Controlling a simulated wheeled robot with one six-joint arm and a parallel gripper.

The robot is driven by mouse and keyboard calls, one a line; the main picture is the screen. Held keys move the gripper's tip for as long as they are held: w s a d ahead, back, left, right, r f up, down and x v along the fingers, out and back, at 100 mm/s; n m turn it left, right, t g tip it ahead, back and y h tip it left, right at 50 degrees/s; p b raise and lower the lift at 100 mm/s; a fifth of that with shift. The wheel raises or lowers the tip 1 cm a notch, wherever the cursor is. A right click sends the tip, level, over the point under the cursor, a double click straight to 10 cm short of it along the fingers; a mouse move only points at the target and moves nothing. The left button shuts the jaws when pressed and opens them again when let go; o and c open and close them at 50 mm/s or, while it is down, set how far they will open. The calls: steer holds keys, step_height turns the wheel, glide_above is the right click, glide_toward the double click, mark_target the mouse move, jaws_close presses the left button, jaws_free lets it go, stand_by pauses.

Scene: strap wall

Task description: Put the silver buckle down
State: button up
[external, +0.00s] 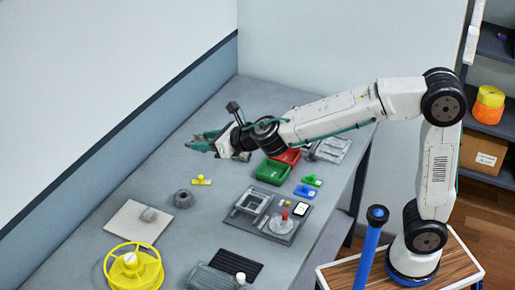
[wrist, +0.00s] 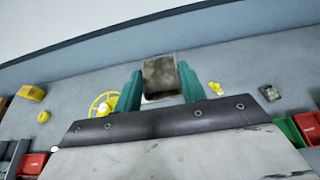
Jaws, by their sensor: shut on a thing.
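My gripper (external: 205,142) is held above the far left part of the grey table, well clear of its top. In the wrist view its two teal fingers (wrist: 160,90) are shut on the silver buckle (wrist: 160,75), a squarish, dull grey piece with a worn face. The buckle sticks out beyond the fingertips. In the external view the buckle is too small to make out between the fingers.
A grey ring (external: 184,199) and a yellow piece (external: 201,180) lie below my gripper. Green (external: 272,172) and red (external: 289,156) bins stand right.

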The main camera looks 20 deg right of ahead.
steer(key=r, duration=0.1)
steer(key=a+r, duration=0.1)
steer(key=r, duration=0.1)
steer(key=shift+n+g+y, duration=0.3)
steer(key=shift+n+y, duration=0.1)
steer(key=s+a+n+g+y, duration=0.2)
steer(key=s+a+n+g, duration=0.5)
steer(key=n+g, duration=0.55)
steer(key=shift+g, duration=0.85)
steer(key=f, duration=1)
steer(key=w+f, duration=0.1)
steer(key=f, duration=0.9)
steer(key=a+f, duration=0.1)
steer(key=f, duration=0.9)
steer(key=shift+w+a, duration=0.1)
steer(key=shift+w, duration=0.1)
glide_above(148, 232)
steer(key=shift+w+f, duration=0.1)
steer(key=shift+f, duration=2.35)
steer(key=shift+f, duration=0.1)
